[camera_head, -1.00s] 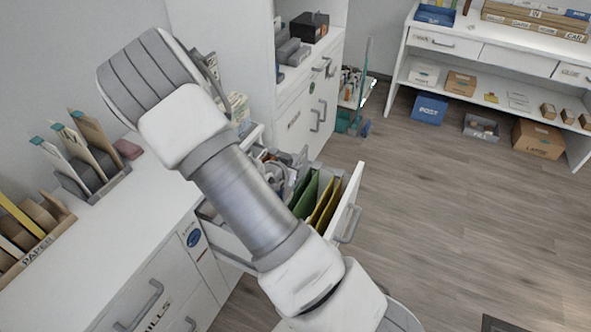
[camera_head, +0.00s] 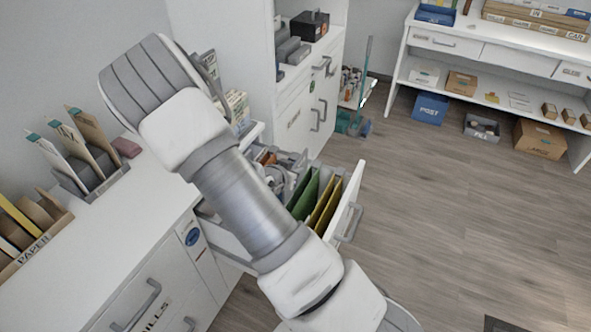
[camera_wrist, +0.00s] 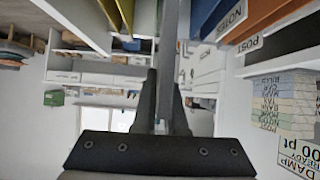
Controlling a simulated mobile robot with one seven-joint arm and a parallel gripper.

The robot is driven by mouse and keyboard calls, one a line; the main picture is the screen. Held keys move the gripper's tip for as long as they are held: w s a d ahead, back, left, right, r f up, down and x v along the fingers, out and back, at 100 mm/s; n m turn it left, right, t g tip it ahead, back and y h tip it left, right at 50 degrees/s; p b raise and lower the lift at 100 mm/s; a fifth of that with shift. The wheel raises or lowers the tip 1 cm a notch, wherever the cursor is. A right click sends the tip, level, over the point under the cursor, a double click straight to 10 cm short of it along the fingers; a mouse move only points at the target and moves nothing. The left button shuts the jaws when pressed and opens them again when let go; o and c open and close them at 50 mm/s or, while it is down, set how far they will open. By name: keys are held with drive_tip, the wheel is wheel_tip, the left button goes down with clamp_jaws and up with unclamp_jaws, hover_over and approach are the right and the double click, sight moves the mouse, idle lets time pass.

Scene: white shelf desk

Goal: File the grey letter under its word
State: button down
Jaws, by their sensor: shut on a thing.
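In the wrist view a thin grey upright piece, seen edge-on and likely the grey letter (camera_wrist: 169,45), stands between the fingers of my gripper (camera_wrist: 164,100). My gripper is shut on it. In the head view an open drawer (camera_head: 347,212) holds green (camera_head: 306,196) and yellow (camera_head: 327,204) folders. My arm crosses in front of the drawer's left part and hides much of it. The wrist view shows tabs reading NOTES (camera_wrist: 229,19) and POST (camera_wrist: 252,44) at upper right, and yellow folders (camera_wrist: 119,14) at upper left.
A letter rack (camera_head: 85,165) and a PAPER rack (camera_head: 35,235) stand on the white desk (camera_head: 110,235) at left. A tall white cabinet (camera_head: 225,75) stands behind the drawer. A shelf desk (camera_head: 490,60) with boxes is at the far right. The wooden floor (camera_head: 440,200) between is clear.

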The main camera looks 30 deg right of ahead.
drive_tip(key=shift+f+b, duration=3)
drive_tip(key=shift+f, duration=0.85)
drive_tip(key=c, duration=0.9)
unclamp_jaws()
drive_tip(key=p+v, duration=0.6)
drive_tip(key=v, duration=1.1)
drive_tip(key=shift+s, duration=0.15)
drive_tip(key=shift+a+r, duration=0.1)
